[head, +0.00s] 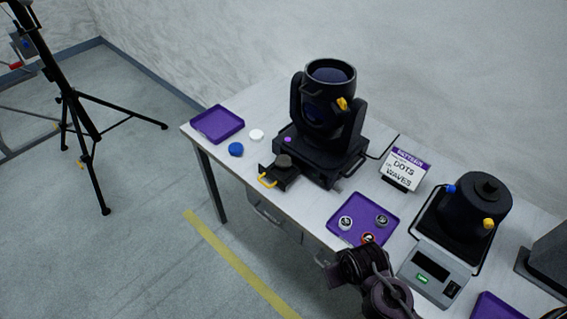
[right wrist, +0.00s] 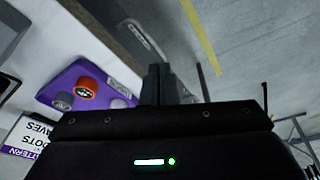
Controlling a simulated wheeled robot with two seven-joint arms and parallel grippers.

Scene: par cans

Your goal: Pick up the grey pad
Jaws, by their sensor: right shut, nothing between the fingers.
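A dark grey round pad (head: 283,160) sits on the pulled-out black drawer (head: 280,175) with a yellow handle, at the front of the large moving-head lamp (head: 325,125). A purple tray (head: 345,238) holds a grey-rimmed disc (head: 346,222), a second dark-topped disc (head: 382,220) and a red-orange disc (head: 367,239). In the right wrist view the red-orange disc (right wrist: 86,88) and a grey disc (right wrist: 63,101) show beside my gripper. My right gripper (right wrist: 162,85) is shut and empty, by the table's front edge near the purple tray. My left gripper is not in view.
A blue cap (head: 236,149), a white cap (head: 256,135) and an empty purple tray (head: 217,124) lie at the table's left. A pattern sign (head: 404,168), a black canister (head: 475,207) and a grey box with a green display (head: 433,275) stand right.

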